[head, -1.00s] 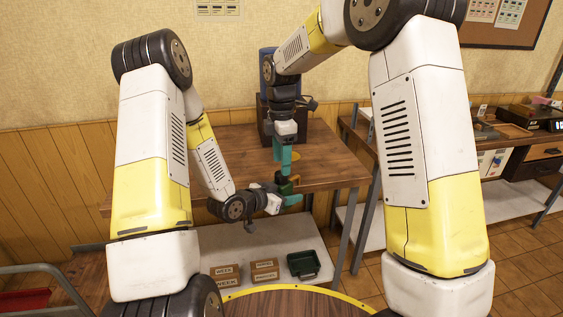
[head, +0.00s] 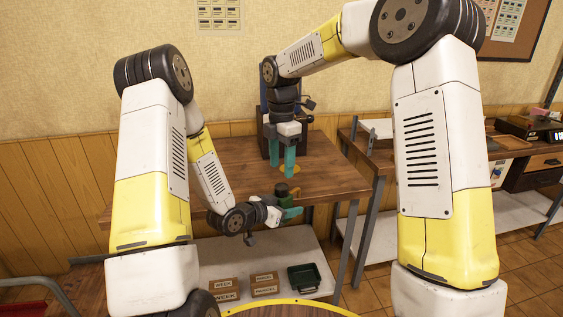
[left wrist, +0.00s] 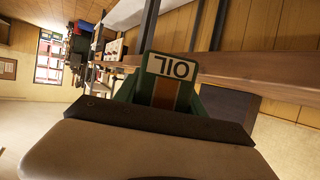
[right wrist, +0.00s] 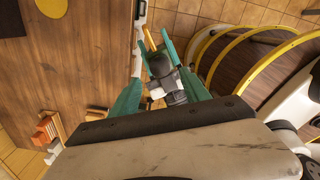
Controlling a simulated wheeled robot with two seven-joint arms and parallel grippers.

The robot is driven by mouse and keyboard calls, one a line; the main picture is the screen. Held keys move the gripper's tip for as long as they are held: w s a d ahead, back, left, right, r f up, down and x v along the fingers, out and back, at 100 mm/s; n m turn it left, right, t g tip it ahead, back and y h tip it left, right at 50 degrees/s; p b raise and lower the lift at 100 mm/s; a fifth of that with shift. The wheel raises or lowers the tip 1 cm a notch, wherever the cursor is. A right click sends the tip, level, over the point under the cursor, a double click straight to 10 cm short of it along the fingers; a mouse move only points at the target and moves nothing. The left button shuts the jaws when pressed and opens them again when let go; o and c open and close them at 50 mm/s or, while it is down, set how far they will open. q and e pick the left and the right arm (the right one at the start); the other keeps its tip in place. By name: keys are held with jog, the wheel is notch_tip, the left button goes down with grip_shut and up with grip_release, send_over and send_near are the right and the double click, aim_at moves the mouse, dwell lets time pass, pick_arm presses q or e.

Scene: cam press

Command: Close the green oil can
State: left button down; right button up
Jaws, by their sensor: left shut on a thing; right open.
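The green oil can (left wrist: 192,98) with its white OIL label fills the middle of the left wrist view. My left gripper (head: 288,211) is shut on it and holds it in the air in front of the table edge. A dark round cap (head: 281,189) shows at the can's top; it also shows in the right wrist view (right wrist: 158,65). Whether it is fully seated I cannot tell. My right gripper (head: 283,175) is open and empty, fingers pointing down, above the cap and apart from it in the head view.
The wooden table (head: 335,178) has a yellow disc (head: 291,169) and a dark press-like machine behind my right gripper. The shelf below holds small cardboard boxes (head: 264,284) and a dark green tray (head: 303,279). A side bench (head: 400,160) stands to the right.

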aim_at(282, 186)
notch_tip(282, 186, down, 8)
jog(key=shift+r, duration=0.25)
jog(key=shift+c, duration=0.4)
grip_shut()
jog(key=m, duration=0.3)
jog(key=shift+o, duration=0.8)
grip_release()
